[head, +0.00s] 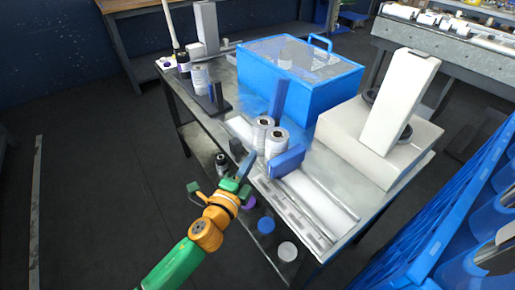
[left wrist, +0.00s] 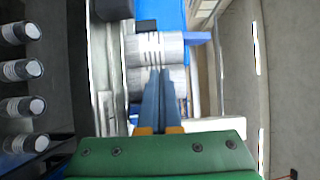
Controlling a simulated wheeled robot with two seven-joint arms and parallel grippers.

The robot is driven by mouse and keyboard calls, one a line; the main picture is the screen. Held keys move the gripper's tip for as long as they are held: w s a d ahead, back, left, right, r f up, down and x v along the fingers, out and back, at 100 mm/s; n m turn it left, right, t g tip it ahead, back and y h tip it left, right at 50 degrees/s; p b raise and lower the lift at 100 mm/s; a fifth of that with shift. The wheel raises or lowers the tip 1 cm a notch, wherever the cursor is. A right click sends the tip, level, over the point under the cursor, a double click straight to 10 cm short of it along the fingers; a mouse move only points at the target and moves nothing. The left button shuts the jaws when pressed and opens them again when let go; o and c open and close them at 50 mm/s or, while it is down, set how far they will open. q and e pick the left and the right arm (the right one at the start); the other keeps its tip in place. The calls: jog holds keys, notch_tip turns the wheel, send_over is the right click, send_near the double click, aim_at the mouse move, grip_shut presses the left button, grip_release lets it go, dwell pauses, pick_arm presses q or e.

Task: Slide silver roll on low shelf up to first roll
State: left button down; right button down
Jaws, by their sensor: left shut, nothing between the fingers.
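Two silver-white rolls stand side by side on the metal bench: a rear roll (head: 262,131) and a front roll (head: 277,144). They look close together or touching, between an upright blue plate (head: 279,98) and a lower blue block (head: 287,161). Both also show in the left wrist view, one roll (left wrist: 154,49) farther out and one (left wrist: 142,79) partly behind my fingers. My left gripper (head: 248,164) is shut and empty, in front of the rolls at the bench's near edge. Its fingertips (left wrist: 160,73) overlap a roll in the wrist view; I cannot tell whether they touch.
Several rolls sit lower, under the bench, with blue (head: 266,225) and white (head: 287,250) ends. A metal rail (head: 292,208) runs along the bench front. A blue bin (head: 300,75) and a white machine (head: 385,130) stand behind. The floor at left is clear.

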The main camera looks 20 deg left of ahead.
aim_at(258, 139)
pick_arm(q)
jog(key=w, duration=0.4)
jog(key=shift+w+d, duration=0.35)
jog(key=shift+w, duration=0.05)
jog(key=shift+w+a, duration=0.55)
jog(key=shift+w, duration=0.15)
